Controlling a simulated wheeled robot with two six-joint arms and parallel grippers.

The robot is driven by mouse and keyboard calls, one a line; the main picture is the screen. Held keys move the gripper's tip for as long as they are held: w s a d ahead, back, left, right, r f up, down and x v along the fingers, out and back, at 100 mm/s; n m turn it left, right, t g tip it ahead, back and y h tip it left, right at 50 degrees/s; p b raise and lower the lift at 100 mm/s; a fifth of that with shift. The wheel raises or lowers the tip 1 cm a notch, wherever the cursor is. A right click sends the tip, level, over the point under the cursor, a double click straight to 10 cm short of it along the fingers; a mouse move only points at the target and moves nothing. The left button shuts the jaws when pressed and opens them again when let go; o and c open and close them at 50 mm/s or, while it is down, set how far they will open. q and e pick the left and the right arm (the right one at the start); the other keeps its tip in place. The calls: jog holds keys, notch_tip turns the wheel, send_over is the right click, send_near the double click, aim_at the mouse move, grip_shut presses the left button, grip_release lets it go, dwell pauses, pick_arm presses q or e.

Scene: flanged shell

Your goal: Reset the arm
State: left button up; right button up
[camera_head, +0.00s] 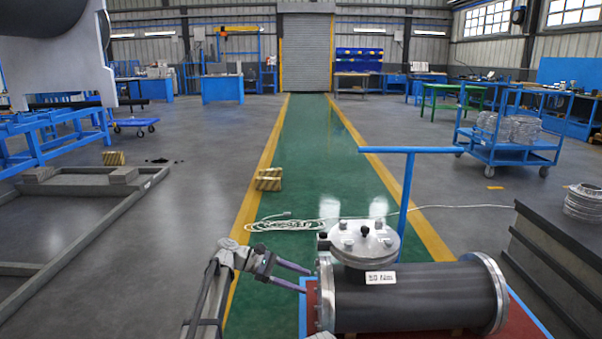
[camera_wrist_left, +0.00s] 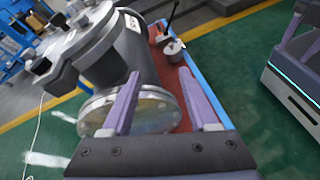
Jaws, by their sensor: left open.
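My left gripper (camera_head: 302,277) is in the lower middle of the head view, its two purple-grey fingers apart and empty. It is just left of the flanged shell (camera_head: 415,300), a dark cylinder lying on its side with a bolted top cover and a "50 Nm" label. In the left wrist view the open fingers (camera_wrist_left: 165,108) point toward the shell's round end flange (camera_wrist_left: 150,112). I cannot tell whether a finger touches it.
The shell rests on a red-topped blue cart (camera_head: 530,325) with a blue handle (camera_head: 408,150). A grey metal block (camera_head: 550,255) stands at the right.

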pick_arm(q)
jog(key=s+d+f+m+y+p, duration=0.1)
jog(key=s+f+m+y, duration=0.3)
jog(key=s, duration=0.5)
jog(key=s+d+f+m+y+p, duration=0.1)
jog(key=s+d+f+m+y, duration=0.2)
jog(key=s, duration=0.6)
jog(key=s+a+f+m+t+y+p, duration=0.1)
jog(key=s+a+m+y+p, duration=0.2)
jog(key=s+a+m+y, duration=0.7)
notch_tip(320, 180, up, 37)
jog(key=s+h+p, duration=0.2)
jog(key=p, duration=3.5)
jog(key=shift+d+f, duration=0.2)
jog(key=shift+d, duration=0.15)
